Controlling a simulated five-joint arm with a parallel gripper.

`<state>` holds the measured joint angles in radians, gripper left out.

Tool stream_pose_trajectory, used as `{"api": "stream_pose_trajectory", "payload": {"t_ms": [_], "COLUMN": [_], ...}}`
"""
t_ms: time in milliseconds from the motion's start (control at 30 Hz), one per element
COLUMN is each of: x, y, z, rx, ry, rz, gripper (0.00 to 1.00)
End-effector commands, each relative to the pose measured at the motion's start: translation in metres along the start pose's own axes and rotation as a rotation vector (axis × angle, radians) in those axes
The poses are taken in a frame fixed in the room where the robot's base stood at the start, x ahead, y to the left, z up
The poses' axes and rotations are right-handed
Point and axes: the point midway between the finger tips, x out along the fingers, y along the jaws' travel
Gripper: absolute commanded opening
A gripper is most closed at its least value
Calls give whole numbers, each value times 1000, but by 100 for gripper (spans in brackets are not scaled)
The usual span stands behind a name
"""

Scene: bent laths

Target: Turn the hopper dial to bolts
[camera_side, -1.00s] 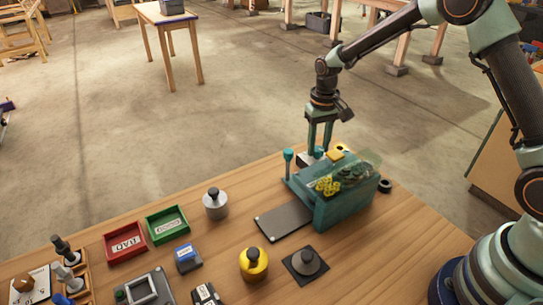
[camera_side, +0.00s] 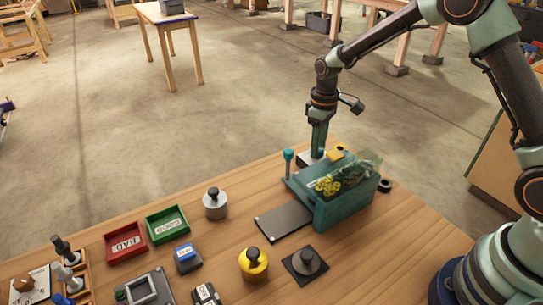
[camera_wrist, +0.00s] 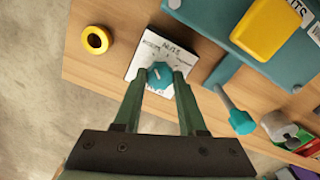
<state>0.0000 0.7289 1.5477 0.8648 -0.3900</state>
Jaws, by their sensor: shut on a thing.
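The hopper (camera_side: 345,205) is a teal box at the right of the table in the side view, with yellow and dark parts in its top. Its dial (camera_wrist: 160,74) is a small teal knob on a white label card (camera_wrist: 146,58), seen in the wrist view. The card carries several words around the knob; "NUTS" is readable, the others are too small or covered. A pale mark shows on the knob. My gripper (camera_wrist: 161,78) points down with its two fingers closed on the knob's sides. In the side view my gripper (camera_side: 318,152) hides the dial behind the hopper.
A teal-topped lever (camera_side: 288,156) stands beside the hopper; its head (camera_wrist: 242,122) is close to my right finger in the wrist view. A yellow block (camera_wrist: 265,28) sits on the hopper. A yellow ring (camera_wrist: 96,40) lies nearby. Red (camera_side: 107,250) and green (camera_side: 149,232) trays stand left.

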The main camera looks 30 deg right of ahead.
Motion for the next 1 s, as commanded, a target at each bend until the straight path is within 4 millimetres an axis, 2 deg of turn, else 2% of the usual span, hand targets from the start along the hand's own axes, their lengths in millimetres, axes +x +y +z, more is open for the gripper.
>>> {"api": "stream_pose_trajectory", "payload": {"t_ms": [367,400,467,833,1000], "x": [-2,-2,-2,-3,-23], "y": [0,0,0,0,0], "z": [0,0,0,0,-1], "rx": [-4,-3,-3,-3,-3], "ry": [-2,-2,-1,0,4], "rz": [-1,-1,-1,0,2], "gripper": [0,48,71,71,71]}}
